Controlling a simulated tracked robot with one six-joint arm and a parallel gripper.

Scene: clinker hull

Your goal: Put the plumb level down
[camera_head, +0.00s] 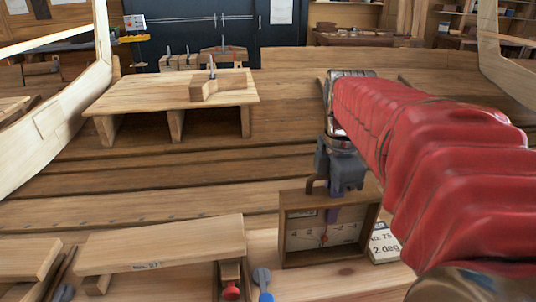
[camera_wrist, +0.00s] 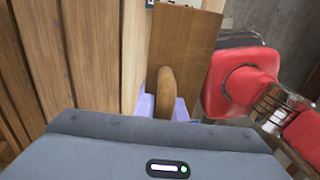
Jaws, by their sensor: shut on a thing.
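The plumb level (camera_head: 290,222) is a wooden box with a pale, numbered face and a red pointer. It is upright, near the bottom centre-right of the head view. My gripper (camera_head: 335,205) is above it, shut on its handle. In the wrist view the brown handle (camera_wrist: 167,88) lies between the pale purple fingers of my gripper (camera_wrist: 165,106), with the box's wooden top (camera_wrist: 187,40) beyond. The level's lower edge appears at the pale plank (camera_head: 340,284); I cannot tell whether it touches. A white card (camera_head: 385,246) marked "2 deg" is just right of the level.
A low wooden bench (camera_head: 165,247) stands to the left, with red (camera_head: 231,291) and blue (camera_head: 265,284) knobs nearby. A wooden table (camera_head: 160,92) stands farther back, carrying a wooden block (camera_head: 218,86). Hull planks (camera_head: 110,165) lie between them.

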